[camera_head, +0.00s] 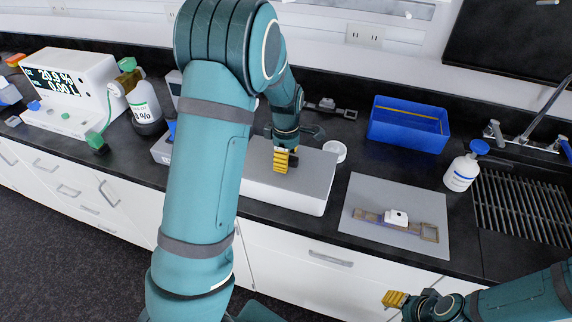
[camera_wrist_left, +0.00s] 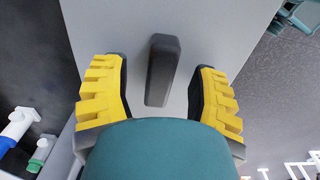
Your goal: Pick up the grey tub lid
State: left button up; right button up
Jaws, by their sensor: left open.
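The grey tub lid (camera_head: 314,172) lies flat on a white tub (camera_head: 285,199) on the dark counter, partly covered by my left arm in the head view. My left gripper (camera_head: 285,161) points down over the lid. In the left wrist view the lid (camera_wrist_left: 185,25) has a dark bar handle (camera_wrist_left: 162,70), which stands between the two yellow fingers of my open left gripper (camera_wrist_left: 158,88). Gaps show on both sides of the handle. My right gripper (camera_head: 396,299) is low at the right, away from the lid; its opening is unclear.
A blue bin (camera_head: 408,124) and a small white round dish (camera_head: 335,151) stand behind and right of the tub. A grey mat (camera_head: 365,190) with a slotted tool (camera_head: 429,232), a white bottle (camera_head: 461,174) and a sink (camera_head: 522,212) lie farther right. Instruments (camera_head: 75,90) stand left.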

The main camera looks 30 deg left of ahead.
pick_arm(q)
jog(key=shift+c, duration=0.2)
grip_shut()
